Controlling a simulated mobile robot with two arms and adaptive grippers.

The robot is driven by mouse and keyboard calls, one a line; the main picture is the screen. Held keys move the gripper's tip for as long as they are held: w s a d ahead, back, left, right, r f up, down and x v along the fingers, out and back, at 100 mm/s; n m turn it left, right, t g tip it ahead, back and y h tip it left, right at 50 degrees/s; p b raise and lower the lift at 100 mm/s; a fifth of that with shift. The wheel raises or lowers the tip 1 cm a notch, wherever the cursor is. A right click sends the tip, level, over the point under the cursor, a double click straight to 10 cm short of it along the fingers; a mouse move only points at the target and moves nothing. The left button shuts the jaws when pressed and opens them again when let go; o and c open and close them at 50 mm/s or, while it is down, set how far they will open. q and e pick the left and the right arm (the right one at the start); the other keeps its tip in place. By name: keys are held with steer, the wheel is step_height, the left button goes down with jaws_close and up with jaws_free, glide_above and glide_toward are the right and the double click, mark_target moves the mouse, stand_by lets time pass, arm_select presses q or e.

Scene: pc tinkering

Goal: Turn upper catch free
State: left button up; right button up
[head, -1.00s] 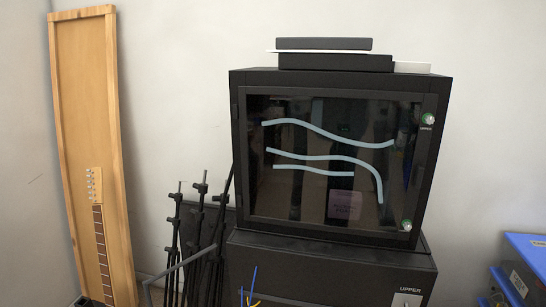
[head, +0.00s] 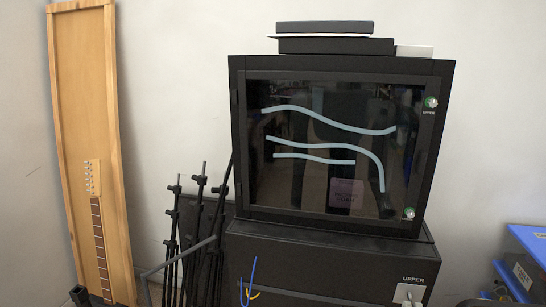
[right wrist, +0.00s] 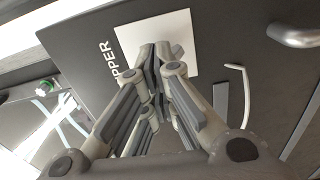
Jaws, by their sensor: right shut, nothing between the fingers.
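The upper catch (head: 431,102) is a small round green and white knob at the top right of the glass door (head: 300,190) of a black cabinet, above a small UPPER label. A similar lower catch (head: 409,213) sits at the door's bottom right. I cannot tell which way either catch is turned. My right gripper (right wrist: 157,65) is shut and empty in the right wrist view, in front of a white plate (right wrist: 186,30) beside large UPPER lettering. One green catch (right wrist: 45,87) shows at the left there, away from the fingers. My left gripper is not in view.
The white plate (head: 408,293) is on the black front below the door. Flat black boxes (head: 335,46) lie on top of the cabinet. Black stands (head: 195,235) and a tall wooden board (head: 88,110) are to the left. Blue cases (head: 525,260) are at the lower right.

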steer(key=o, duration=0.5)
steer(key=shift+s, duration=0.1)
steer(key=p+v, duration=0.2)
steer(key=v, duration=0.4)
